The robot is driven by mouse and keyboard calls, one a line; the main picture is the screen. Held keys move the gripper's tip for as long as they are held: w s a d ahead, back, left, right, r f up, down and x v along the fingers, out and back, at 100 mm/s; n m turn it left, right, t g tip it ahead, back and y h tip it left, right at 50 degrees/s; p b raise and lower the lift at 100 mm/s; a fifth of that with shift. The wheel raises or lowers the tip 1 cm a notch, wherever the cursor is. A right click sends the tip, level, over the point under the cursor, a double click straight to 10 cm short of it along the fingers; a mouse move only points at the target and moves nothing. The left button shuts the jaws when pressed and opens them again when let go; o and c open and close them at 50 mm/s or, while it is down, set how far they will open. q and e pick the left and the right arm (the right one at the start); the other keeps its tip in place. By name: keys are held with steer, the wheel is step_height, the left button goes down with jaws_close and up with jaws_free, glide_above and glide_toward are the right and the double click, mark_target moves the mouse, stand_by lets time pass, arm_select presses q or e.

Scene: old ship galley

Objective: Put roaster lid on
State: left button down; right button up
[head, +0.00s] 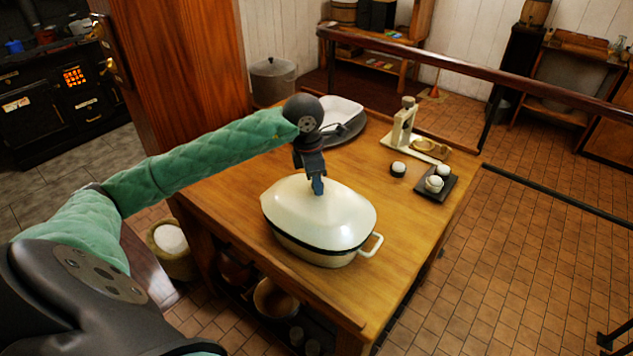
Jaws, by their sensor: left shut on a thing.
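The cream roaster lid (335,220) is on top of the cream roaster (313,254), near the front of the wooden table. A dark rim line runs between the two, and I cannot tell whether the lid is fully seated. The roaster's handle (371,245) sticks out at the right. My left gripper (318,187) points down at the top middle of the lid and is shut on the lid's handle, which its fingers hide. My right gripper is not in view.
The wooden table (400,215) has free room right of the roaster. Behind stand a grey tray with a white dish (338,112), a cream press-like tool (403,125), a small round item (398,169) and a dark tray (450,189) with small pale items. A rail runs behind.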

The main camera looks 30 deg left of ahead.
arm_select(q)
steer(key=shift+f+b, duration=0.95)
steer(key=shift+b, duration=0.05)
stand_by(0.7)
steer(key=c, duration=1)
jaws_free()
steer(key=r, duration=0.2)
steer(key=r+b, duration=0.1)
steer(key=r, duration=0.1)
steer(key=r+b, duration=0.1)
steer(key=r, duration=0.1)
steer(key=shift+s+a+r, duration=0.35)
steer(key=shift+s+r+b, duration=0.1)
steer(key=shift+r+b, duration=0.25)
steer(key=shift+r, duration=0.2)
